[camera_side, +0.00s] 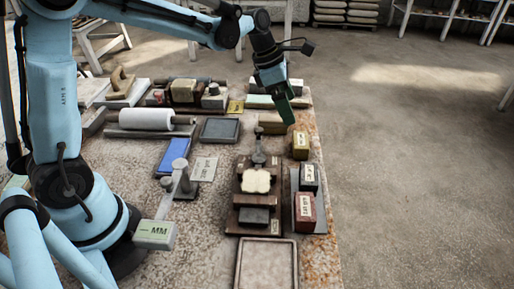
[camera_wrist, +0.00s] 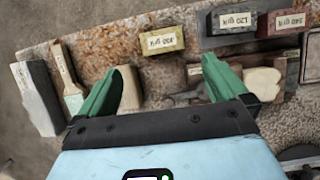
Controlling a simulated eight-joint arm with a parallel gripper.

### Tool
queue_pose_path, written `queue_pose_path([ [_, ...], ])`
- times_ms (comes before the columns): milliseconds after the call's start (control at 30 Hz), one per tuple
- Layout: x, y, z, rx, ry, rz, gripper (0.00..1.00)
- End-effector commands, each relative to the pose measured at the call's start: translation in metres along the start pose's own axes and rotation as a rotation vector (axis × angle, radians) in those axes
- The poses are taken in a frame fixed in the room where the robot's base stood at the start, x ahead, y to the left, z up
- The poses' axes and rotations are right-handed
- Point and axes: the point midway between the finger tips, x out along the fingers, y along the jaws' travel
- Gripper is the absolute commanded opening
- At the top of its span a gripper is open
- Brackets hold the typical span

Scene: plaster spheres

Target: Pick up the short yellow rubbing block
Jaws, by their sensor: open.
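The short yellow rubbing block (camera_side: 301,146) stands near the right edge of the bench in the side view, with a pale label on it. In the wrist view the yellow block (camera_wrist: 160,41) lies ahead of the fingertips, roughly midway between them and apart from both. My gripper (camera_side: 287,115) hangs above the bench in the side view, up and left of the block. In the wrist view my gripper (camera_wrist: 165,68) has its two green fingers spread wide with nothing held between them.
Dark (camera_side: 309,177) and red (camera_side: 305,211) labelled blocks stand nearer the side camera on a grey plate. A press-like wooden stand (camera_side: 243,215) is left of them. In the wrist view, a brush (camera_wrist: 67,75) and grey block (camera_wrist: 37,98) lie left.

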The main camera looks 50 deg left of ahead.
Motion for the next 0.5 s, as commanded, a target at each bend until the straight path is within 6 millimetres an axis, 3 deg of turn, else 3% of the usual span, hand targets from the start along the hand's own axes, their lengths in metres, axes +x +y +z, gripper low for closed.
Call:
queue_pose_path([
  [500, 0.066, 0.0, 0.001, -0.021, 0.0, -0.003, 1.0],
])
